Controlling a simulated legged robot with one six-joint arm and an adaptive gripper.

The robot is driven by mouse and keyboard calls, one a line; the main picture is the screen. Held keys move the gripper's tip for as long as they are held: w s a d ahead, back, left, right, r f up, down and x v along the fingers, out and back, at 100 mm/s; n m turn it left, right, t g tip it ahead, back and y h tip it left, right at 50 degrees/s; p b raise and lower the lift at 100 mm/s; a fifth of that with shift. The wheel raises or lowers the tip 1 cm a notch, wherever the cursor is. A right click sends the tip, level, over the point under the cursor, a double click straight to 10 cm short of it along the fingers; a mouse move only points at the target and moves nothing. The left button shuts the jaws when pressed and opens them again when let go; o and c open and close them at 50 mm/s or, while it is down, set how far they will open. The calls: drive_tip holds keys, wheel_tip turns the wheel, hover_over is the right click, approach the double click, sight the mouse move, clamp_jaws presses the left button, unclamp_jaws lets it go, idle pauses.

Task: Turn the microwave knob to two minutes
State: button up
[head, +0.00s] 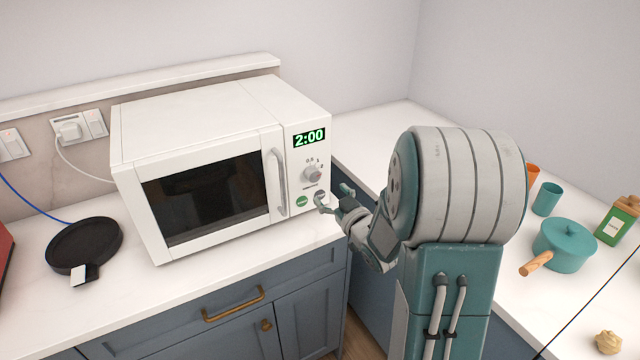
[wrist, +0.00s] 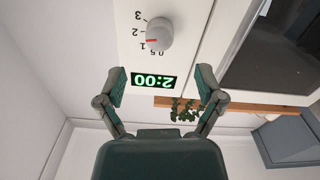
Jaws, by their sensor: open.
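The white microwave (head: 215,135) stands on the counter with its door shut. Its grey knob (head: 312,174) is on the right-hand panel, below a green display (head: 309,137) that reads 2:00. In the wrist view, which is upside down, the knob (wrist: 159,33) has a red mark on its left side, among the printed numbers 0.5, 1, 2 and 3; the exact number it points to is hard to tell. My gripper (head: 333,193) is open and empty, in front of the panel and lower right of the knob. In the wrist view the fingers (wrist: 160,83) are apart from the knob.
A green button (head: 302,201) sits below the knob. A black pan (head: 84,246) lies left of the microwave. On the right counter are a teal pot (head: 565,245), a teal cup (head: 547,199) and a green container (head: 617,222). A door handle (head: 277,182) is left of the panel.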

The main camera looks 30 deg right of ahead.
drive_tip(key=s, duration=0.4)
drive_tip(key=shift+w, duration=0.1)
idle(0.3)
drive_tip(key=s+a+r+m+g+h, duration=0.2)
drive_tip(key=s+a+r+g+h, duration=0.15)
drive_tip(key=a+r+g, duration=0.2)
drive_tip(key=s+a+g+y, duration=0.1)
drive_tip(key=s+a+g, duration=0.2)
drive_tip(key=s+a, duration=0.3)
drive_tip(key=s+a+r+g+y, duration=0.1)
drive_tip(key=s+a+g, duration=0.3)
drive_tip(key=s, duration=0.8)
drive_tip(key=shift+s+a+y, duration=0.35)
drive_tip(key=shift+a+y, duration=0.1)
drive_tip(key=shift+a, duration=0.45)
drive_tip(key=shift+r, duration=0.1)
drive_tip(key=shift+c, duration=0.3)
